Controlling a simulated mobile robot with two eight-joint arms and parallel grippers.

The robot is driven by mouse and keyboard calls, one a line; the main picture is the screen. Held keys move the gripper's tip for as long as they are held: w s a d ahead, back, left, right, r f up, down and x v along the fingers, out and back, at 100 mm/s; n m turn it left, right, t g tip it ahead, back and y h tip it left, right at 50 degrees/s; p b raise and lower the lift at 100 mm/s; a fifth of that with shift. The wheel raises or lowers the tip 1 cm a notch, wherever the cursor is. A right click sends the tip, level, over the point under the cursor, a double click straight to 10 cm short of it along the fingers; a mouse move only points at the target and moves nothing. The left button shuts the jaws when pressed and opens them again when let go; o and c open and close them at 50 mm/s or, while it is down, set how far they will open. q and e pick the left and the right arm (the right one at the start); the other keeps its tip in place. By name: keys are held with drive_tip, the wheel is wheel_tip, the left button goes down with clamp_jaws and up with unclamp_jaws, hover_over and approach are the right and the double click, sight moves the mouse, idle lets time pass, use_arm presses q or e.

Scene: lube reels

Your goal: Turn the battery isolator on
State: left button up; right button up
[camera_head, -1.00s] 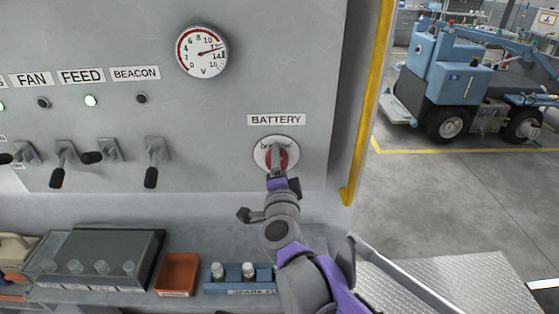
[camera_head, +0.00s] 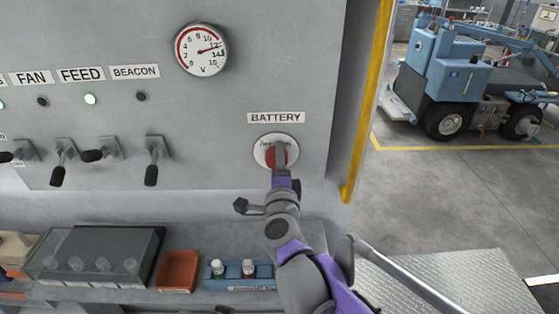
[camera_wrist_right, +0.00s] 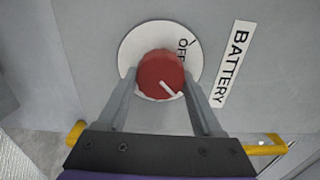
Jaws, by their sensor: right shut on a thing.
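The battery isolator is a red round knob (camera_head: 269,157) on a white dial plate (camera_head: 259,147), under the BATTERY label (camera_head: 276,118). My right gripper (camera_head: 279,150) reaches it from below and partly covers it. In the right wrist view the gripper (camera_wrist_right: 163,80) has a finger on each side of the red knob (camera_wrist_right: 155,70) and is shut on it. The word OFF shows on the dial plate (camera_wrist_right: 130,48) in that view. The knob's white pointer line is turned away from OFF, toward the lower right of that view. My left gripper is not in view.
A round voltmeter (camera_head: 201,49) and a row of toggle levers (camera_head: 153,160) sit left of the isolator. Below are an orange tray (camera_head: 178,271) and a blue bottle rack (camera_head: 238,271). A yellow post (camera_head: 365,100) edges the panel at right.

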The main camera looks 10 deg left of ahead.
drive_tip(key=o, duration=1.4)
drive_tip(key=shift+c, duration=0.2)
drive_tip(key=v, duration=1.1)
drive_tip(key=shift+b, duration=0.4)
drive_tip(key=shift+w+d, duration=0.1)
